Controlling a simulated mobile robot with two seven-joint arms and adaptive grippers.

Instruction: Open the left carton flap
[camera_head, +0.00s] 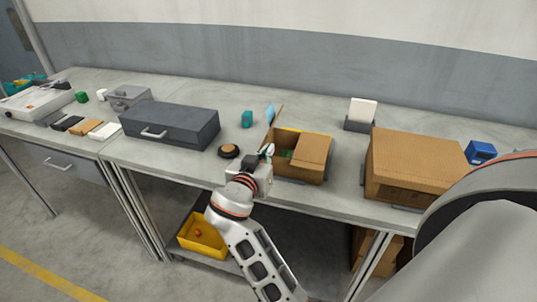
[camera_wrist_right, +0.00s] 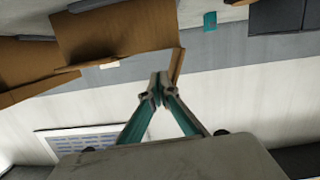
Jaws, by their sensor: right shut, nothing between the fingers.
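The open-topped brown carton (camera_head: 284,173) stands on the bench in the middle of the head view. Its left flap (camera_head: 276,119) stands up along the left side. Its right flap (camera_head: 313,150) lies across the right part of the top, and something green shows inside. My right gripper (camera_head: 267,151) is at the carton's near left corner. In the right wrist view its teal fingers (camera_wrist_right: 158,87) are shut with nothing between them. A narrow brown flap edge (camera_wrist_right: 177,68) appears close beyond the tips; contact cannot be told. My left gripper is not in view.
A closed larger brown box (camera_head: 412,165) stands right of the carton. A dark case (camera_head: 170,126), a round dark item (camera_head: 229,151) and a teal block (camera_head: 247,119) are to the left. A yellow bin (camera_head: 203,238) sits on the lower shelf.

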